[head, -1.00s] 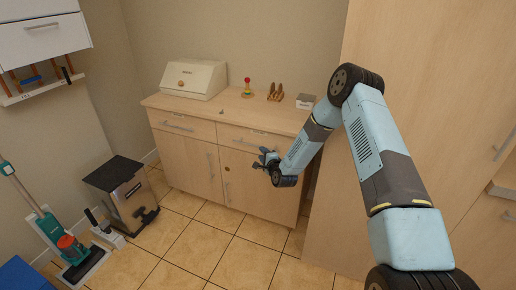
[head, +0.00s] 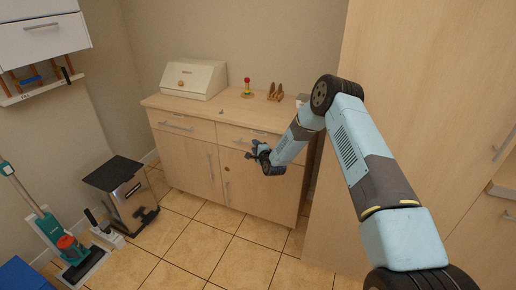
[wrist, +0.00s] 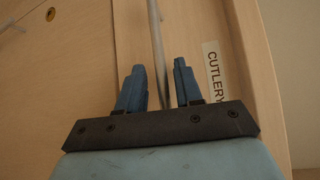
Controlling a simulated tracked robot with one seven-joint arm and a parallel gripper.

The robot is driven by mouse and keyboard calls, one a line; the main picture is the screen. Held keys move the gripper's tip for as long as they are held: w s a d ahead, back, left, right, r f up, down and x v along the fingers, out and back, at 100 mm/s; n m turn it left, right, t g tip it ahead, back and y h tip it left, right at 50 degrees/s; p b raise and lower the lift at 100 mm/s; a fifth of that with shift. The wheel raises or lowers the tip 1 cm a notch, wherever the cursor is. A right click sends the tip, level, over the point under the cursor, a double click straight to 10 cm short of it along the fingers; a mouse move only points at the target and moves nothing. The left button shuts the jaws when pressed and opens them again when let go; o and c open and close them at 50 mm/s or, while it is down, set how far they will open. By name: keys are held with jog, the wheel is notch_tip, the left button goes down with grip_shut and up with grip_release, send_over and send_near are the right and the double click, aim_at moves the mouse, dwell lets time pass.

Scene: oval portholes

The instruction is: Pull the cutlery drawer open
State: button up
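The cutlery drawer (head: 231,131) is the right of two top drawers in the light wood cabinet and looks shut. In the wrist view, its CUTLERY label (wrist: 214,72) is on the drawer front, beside the bar handle (wrist: 157,40). My gripper (head: 251,151) is in front of this drawer. In the wrist view, my gripper (wrist: 159,72) is open, with its two blue fingers apart and the handle running between them in the picture. Neither finger visibly touches the handle. How far the fingertips reach past the bar is unclear.
The cabinet top holds a cream bread box (head: 194,80), a coloured ring toy (head: 247,88) and a wooden rack (head: 275,92). A tall wood cupboard (head: 420,100) stands at right. A bin (head: 123,190) stands at left. The tiled floor (head: 215,250) in front is clear.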

grip_shut()
jog(key=shift+s, duration=0.1)
